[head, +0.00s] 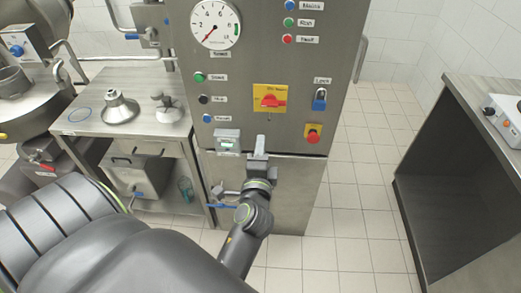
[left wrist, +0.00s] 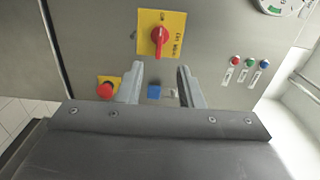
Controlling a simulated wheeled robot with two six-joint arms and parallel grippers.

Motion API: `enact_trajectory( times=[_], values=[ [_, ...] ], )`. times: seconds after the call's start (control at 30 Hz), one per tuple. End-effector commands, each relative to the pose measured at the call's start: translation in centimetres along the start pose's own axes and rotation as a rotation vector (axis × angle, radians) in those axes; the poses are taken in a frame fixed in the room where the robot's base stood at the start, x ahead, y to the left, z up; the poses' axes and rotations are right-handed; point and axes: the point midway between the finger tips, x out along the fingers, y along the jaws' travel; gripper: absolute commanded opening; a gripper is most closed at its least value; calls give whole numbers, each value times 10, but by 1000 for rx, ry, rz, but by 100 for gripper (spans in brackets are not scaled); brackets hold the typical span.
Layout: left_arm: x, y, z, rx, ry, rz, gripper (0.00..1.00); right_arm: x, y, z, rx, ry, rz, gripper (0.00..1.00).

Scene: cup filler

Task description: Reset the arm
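My left gripper (head: 261,148) is in front of the steel control cabinet (head: 250,70), below the yellow plate with its red rotary switch (head: 269,101). In the left wrist view its two fingers (left wrist: 161,84) stand apart, with nothing held between them. A blue padlock (left wrist: 154,92) shows behind the gap between the fingers. The red rotary switch (left wrist: 159,36) is beyond the fingertips, and a red mushroom button (left wrist: 106,90) is left of them. I cannot tell how far the fingertips are from the cabinet. My right gripper is not in view.
A steel table (head: 90,122) with a funnel-like part (head: 119,109) stands left of the cabinet. A small grey box (head: 227,140) sits on the cabinet beside the gripper. A bench (head: 470,95) stands at the right. Tiled floor (head: 355,200) between cabinet and bench is clear.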

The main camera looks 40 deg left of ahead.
Motion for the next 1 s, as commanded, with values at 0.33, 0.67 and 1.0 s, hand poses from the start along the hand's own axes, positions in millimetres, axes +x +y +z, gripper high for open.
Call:
enact_trajectory(
  times=[0.33,0.67,1.0],
  values=[
    [0,0,0,-1,1,1,34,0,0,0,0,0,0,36],
    [-4,132,-22,-135,105,281,34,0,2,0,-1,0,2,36],
    [-91,360,15,-443,7,824,34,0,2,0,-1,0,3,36]
  ],
)
